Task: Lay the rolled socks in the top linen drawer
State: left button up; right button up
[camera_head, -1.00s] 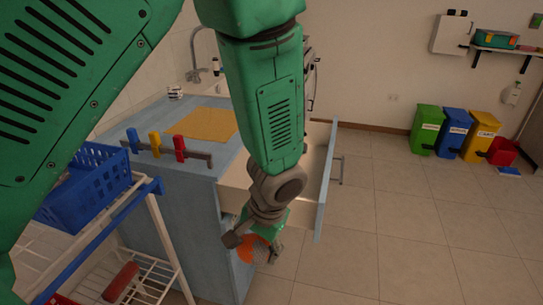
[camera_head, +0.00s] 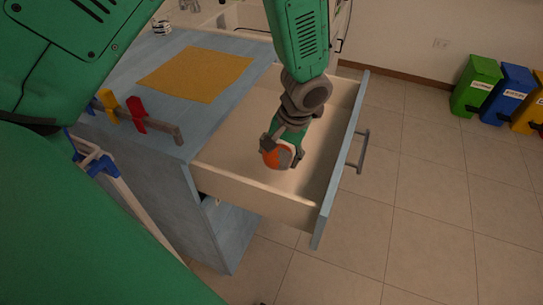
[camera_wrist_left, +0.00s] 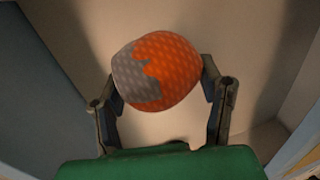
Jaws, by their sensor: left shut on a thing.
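The rolled socks (camera_head: 276,157) are an orange and grey ball, held over the open drawer in the head view. My left gripper (camera_head: 284,148) is shut on them; in the left wrist view the socks (camera_wrist_left: 158,72) sit between its two fingers (camera_wrist_left: 163,100). The top linen drawer (camera_head: 258,192) is pulled out of the blue cabinet, with a pale, bare-looking interior and a blue front. The gripper and socks are within the drawer's outline. Whether the socks touch the drawer floor, I cannot tell. My right gripper is not in view.
The blue cabinet top (camera_head: 165,110) carries a yellow cloth (camera_head: 197,74) and a rack with coloured clamps (camera_head: 137,114). The drawer's handle (camera_head: 358,152) juts out over open tiled floor. Green (camera_head: 475,86) and blue (camera_head: 507,95) bins stand at the back right.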

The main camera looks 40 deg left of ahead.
aim_at(277, 179)
pick_arm(q)
jog(key=x, duration=0.3)
jog(key=shift+d+f, duration=0.1)
jog(key=shift+d, duration=0.15)
jog(key=shift+w+d+f, duration=0.1)
jog(key=shift+w+f, duration=0.05)
jog(key=shift+f, duration=0.45)
notch_tip(277, 179, down, 2)
jog(key=shift+d+f+b, duration=0.1)
jog(key=shift+b, duration=0.35)
jog(key=shift+f, duration=0.4)
jog(key=o, duration=1.2)
jog(key=shift+c, duration=0.2)
